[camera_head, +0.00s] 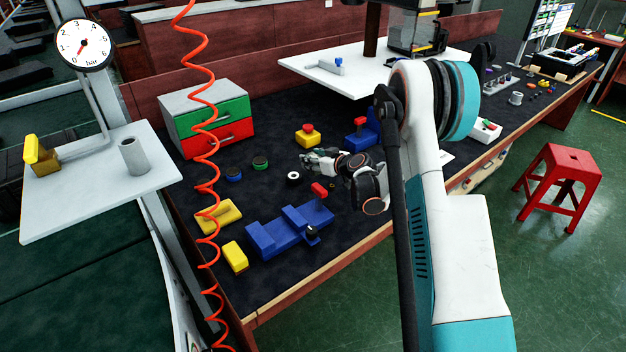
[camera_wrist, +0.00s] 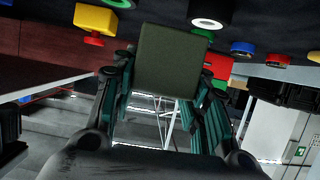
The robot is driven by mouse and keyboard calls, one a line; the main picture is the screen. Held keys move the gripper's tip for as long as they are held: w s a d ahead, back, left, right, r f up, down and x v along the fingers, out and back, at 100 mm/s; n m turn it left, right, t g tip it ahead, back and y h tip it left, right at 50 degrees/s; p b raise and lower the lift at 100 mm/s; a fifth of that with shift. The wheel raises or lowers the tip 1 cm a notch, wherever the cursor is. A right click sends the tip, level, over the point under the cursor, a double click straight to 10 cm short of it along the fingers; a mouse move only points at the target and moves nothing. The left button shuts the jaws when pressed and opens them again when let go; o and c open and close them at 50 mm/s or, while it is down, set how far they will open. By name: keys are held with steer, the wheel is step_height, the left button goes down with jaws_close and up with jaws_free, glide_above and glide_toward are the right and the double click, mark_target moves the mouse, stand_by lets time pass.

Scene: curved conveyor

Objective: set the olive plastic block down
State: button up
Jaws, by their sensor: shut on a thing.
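The olive plastic block (camera_wrist: 172,60) shows large in the middle of the wrist view, between the two fingers of my gripper (camera_wrist: 166,84). My gripper is shut on it. The olive block cannot be made out in that view. The wrist view is turned, with the tabletop along its top edge, and the gap between block and table cannot be judged.
A blue fixture (camera_head: 285,236) and yellow blocks (camera_head: 235,257) lie at the front left. A yellow-and-red button (camera_head: 307,136) stands behind. A drawer box (camera_head: 208,118) stands at the back left.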

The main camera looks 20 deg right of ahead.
step_height(320, 180, down, 6)
steer(key=shift+f+b, duration=0.25)
steer(key=shift+b, duration=0.8)
steer(key=shift+r, duration=0.1)
steer(key=o, duration=1.1)
